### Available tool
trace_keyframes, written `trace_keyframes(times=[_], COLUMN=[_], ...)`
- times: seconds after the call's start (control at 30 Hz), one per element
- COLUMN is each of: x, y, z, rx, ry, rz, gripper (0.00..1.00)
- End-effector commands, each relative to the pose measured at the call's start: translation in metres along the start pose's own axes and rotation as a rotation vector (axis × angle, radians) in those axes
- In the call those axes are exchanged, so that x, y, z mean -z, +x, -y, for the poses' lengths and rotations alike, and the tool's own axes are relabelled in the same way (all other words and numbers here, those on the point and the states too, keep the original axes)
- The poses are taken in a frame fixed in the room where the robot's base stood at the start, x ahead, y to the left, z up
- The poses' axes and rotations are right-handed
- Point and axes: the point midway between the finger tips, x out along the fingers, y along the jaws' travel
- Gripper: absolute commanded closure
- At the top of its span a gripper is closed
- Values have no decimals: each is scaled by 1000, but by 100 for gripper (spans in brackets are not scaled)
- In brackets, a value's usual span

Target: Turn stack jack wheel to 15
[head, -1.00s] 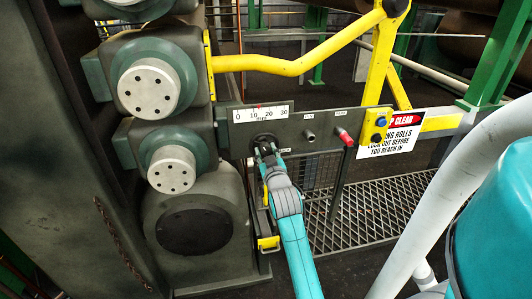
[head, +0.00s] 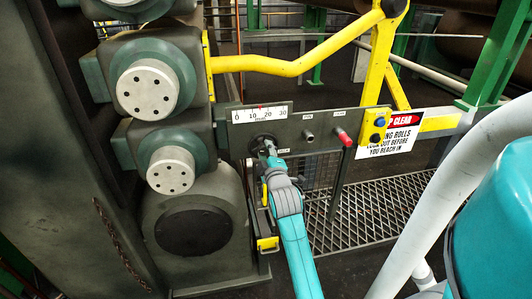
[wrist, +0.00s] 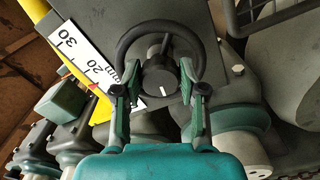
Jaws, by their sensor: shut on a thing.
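The stack jack wheel (head: 258,141) is a dark ring on the grey panel, below a white scale (head: 260,113) marked 0, 10, 20 and 30. A small red pointer at the scale's upper edge stands between 10 and 20, near the middle; the exact reading is too small to tell. The wheel also shows in the wrist view (wrist: 122,42), with a black hub bearing a white line. My gripper (head: 268,150) is at the wheel. In the wrist view my gripper (wrist: 158,76) has one finger on each side of the hub, shut on the wheel; the fingers partly hide the rim.
Large rolls' ends (head: 147,90) stand close on the left. A yellow rail (head: 290,66) runs above, and a warning sign (head: 390,135) hangs right.

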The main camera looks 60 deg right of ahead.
Motion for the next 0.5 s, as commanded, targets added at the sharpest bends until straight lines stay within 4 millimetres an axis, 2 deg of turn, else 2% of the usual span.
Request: trace_keyframes(times=[0.23, 0.5], x=[2, 2], y=[1, 1], z=[-4, -4], rx=[-7, -7], ry=[-121, -177], rz=[-3, -3], gripper=[94, 94])
